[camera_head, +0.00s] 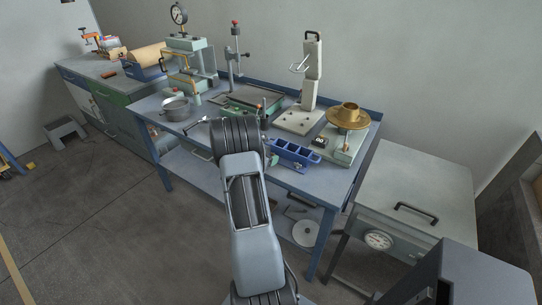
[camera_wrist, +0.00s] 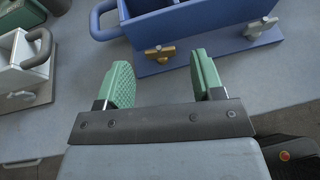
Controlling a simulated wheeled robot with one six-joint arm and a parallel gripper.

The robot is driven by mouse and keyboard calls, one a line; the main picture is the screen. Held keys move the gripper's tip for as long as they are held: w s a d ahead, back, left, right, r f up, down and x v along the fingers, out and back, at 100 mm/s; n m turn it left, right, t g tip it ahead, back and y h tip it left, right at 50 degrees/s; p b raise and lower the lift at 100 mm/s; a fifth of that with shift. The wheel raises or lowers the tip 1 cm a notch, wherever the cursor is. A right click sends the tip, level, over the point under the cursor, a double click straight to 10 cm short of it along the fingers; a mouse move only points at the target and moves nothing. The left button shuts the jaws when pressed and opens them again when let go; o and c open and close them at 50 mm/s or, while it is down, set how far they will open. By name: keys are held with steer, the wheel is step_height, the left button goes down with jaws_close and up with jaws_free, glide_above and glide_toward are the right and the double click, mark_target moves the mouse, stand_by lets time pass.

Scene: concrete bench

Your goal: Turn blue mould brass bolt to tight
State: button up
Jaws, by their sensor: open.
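The blue mould (camera_wrist: 180,27) is at the top of the wrist view, with a loop handle at its left end; in the head view the blue mould (camera_head: 291,153) sits near the bench's front edge. The brass bolt (camera_wrist: 160,53), with a wing-like head, is on the mould's near side above its base flange. A grey metal bolt (camera_wrist: 262,26) is farther right on the same side. My gripper (camera_wrist: 163,76) is open and empty, its green pads to either side of the brass bolt in the picture. I cannot tell the depth between them.
A pale mould (camera_wrist: 22,60) with a grey handle stands at the left in the wrist view. In the head view, a scale with a brass pan (camera_head: 348,117) stands right of the blue mould and a metal pot (camera_head: 175,108) at left. Bare bench (camera_wrist: 145,98) lies beneath my gripper.

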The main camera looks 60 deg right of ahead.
steer(key=shift+x, duration=1.1)
steer(key=c, duration=0.9)
steer(key=shift+w+m+g+y, duration=0.1)
steer(key=shift+m+g+y, duration=0.05)
steer(key=shift+m+g, duration=0.7)
steer(key=shift+w+m+g+y, duration=0.15)
steer(key=shift+m+g, duration=0.5)
steer(key=shift+g, duration=0.3)
steer(key=shift+c, duration=0.2)
steer(key=o, duration=0.9)
steer(key=shift+o, duration=0.2)
